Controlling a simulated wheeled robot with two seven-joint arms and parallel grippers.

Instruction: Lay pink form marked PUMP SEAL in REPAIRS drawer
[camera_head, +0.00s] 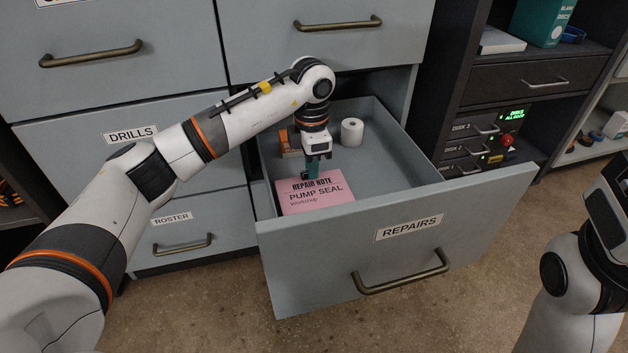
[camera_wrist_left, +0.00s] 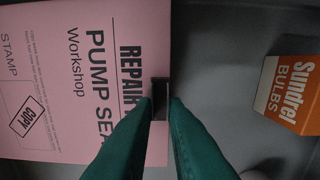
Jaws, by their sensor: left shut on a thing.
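The pink form marked PUMP SEAL (camera_head: 318,192) is inside the open REPAIRS drawer (camera_head: 405,229), near its front left corner, with its print facing up. My left gripper (camera_head: 313,172) reaches down into the drawer and is shut on the form's far edge. In the left wrist view the green fingertips (camera_wrist_left: 161,103) close on a small dark piece at the edge of the form (camera_wrist_left: 65,100). The form looks roughly flat; I cannot tell whether it touches the drawer floor. Of my right arm, only links show at the right edge.
An orange Sundrel bulbs box (camera_wrist_left: 290,92) stands in the drawer, partly behind my arm in the head view. A white roll (camera_head: 352,131) stands farther back. The drawer's right side is bare. DRILLS (camera_head: 131,134) and ROSTER (camera_head: 170,218) drawers are shut.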

